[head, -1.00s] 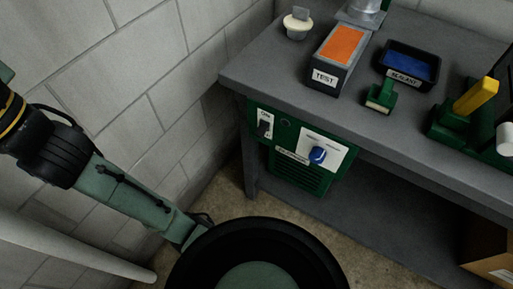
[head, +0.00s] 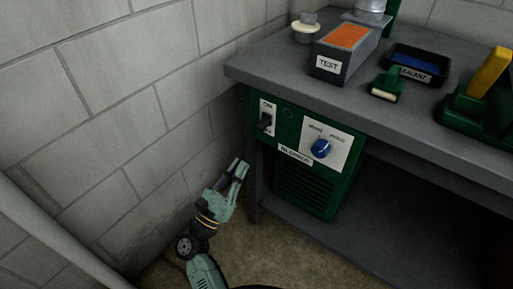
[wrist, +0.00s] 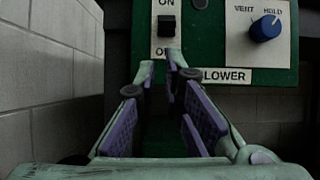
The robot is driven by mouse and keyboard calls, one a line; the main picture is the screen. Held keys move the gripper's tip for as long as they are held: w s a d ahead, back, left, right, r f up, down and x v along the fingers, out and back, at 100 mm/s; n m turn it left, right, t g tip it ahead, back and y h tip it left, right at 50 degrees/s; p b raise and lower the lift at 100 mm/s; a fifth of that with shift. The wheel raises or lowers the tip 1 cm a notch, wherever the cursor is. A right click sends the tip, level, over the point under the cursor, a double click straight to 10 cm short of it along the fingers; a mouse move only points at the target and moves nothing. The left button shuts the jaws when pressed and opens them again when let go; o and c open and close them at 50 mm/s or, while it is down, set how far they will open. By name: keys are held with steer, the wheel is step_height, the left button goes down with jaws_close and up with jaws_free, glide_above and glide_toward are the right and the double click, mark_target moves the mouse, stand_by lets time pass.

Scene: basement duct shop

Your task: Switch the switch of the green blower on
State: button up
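The green blower (head: 304,198) hangs under the bench top, its green front facing me. At its upper left a white plate marked ON at the top carries a black switch (head: 265,121); which way it is set is hard to tell. In the wrist view the switch (wrist: 167,26) sits between ON above and a partly hidden OFF label below. My gripper (head: 240,166) is left of and below the switch in the head view. In the wrist view my gripper (wrist: 161,62) is open and empty, with a narrow gap between its fingertips just below the switch plate.
A blue knob (head: 321,148) on a white plate marked VENT and HOLD is right of the switch. The grey bench (head: 292,84) overhangs the blower and carries a TEST box (head: 329,66) and a sealant tray (head: 422,75). A block wall (head: 130,120) stands close on the left.

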mark_target(263, 124)
steer(key=shift+s+d+f, duration=0.15)
steer(key=shift+d+f, duration=0.1)
steer(key=shift+f, duration=0.15)
jaws_close()
steer(key=shift+r, duration=0.15)
steer(key=p+x, duration=0.3)
steer(key=x, duration=0.7)
steer(key=shift+p, duration=0.35)
steer(key=shift+s+r+g+p, duration=0.15)
steer(key=shift+g+p, duration=0.25)
steer(key=shift+p, duration=0.2)
